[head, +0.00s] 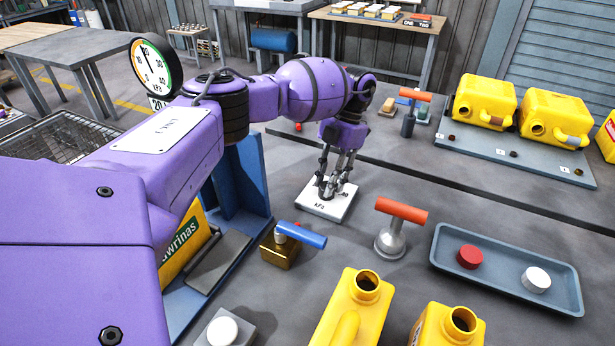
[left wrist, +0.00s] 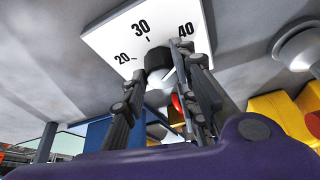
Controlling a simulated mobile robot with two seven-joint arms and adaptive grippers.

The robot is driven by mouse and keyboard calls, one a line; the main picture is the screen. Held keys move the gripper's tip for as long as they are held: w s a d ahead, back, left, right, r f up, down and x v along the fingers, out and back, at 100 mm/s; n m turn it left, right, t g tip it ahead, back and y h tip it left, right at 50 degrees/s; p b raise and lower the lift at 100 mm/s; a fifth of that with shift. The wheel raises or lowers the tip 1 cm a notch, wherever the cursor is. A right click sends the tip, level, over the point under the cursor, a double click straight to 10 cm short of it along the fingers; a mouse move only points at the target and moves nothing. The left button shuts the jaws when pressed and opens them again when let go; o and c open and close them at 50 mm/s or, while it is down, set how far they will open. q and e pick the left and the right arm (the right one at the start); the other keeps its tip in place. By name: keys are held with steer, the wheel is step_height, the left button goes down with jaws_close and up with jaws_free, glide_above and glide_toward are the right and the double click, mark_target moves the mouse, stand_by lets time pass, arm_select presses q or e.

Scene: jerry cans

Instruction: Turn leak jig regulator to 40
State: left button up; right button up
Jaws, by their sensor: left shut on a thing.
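The regulator is a white square plate (head: 322,207) marked kPa, lying on the grey bench. In the left wrist view the plate (left wrist: 110,38) shows 20, 30 and 40 around a dark knob (left wrist: 158,60). My left gripper (head: 331,189) points down over the plate and is shut on the knob, its fingers on either side. The fingers hide much of the knob, and I cannot tell its exact setting. A round gauge (head: 151,67) with a coloured rim stands at the left, partly behind my left arm. My right gripper is not in view.
A red-handled valve (head: 392,240) and a blue-handled brass valve (head: 285,245) stand near the plate. A blue-grey tray (head: 505,268) holds a red and a white cap. Yellow jerry cans (head: 352,315) stand in front, and others (head: 485,102) stand at the back right.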

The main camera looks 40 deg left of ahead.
arm_select(q)
steer(key=shift+s+a+f, duration=0.2)
steer(key=shift+s+a, duration=0.05)
stand_by(0.3)
steer(key=o, duration=1)
steer(key=shift+a, duration=0.15)
steer(key=shift+w+r, duration=0.1)
steer(key=shift+w+d+r, duration=0.15)
steer(key=shift+d, duration=0.05)
steer(key=v, duration=1.1)
steer(key=shift+w+r, duration=0.1)
steer(key=shift+r, duration=0.2)
steer(key=shift+r, duration=0.1)
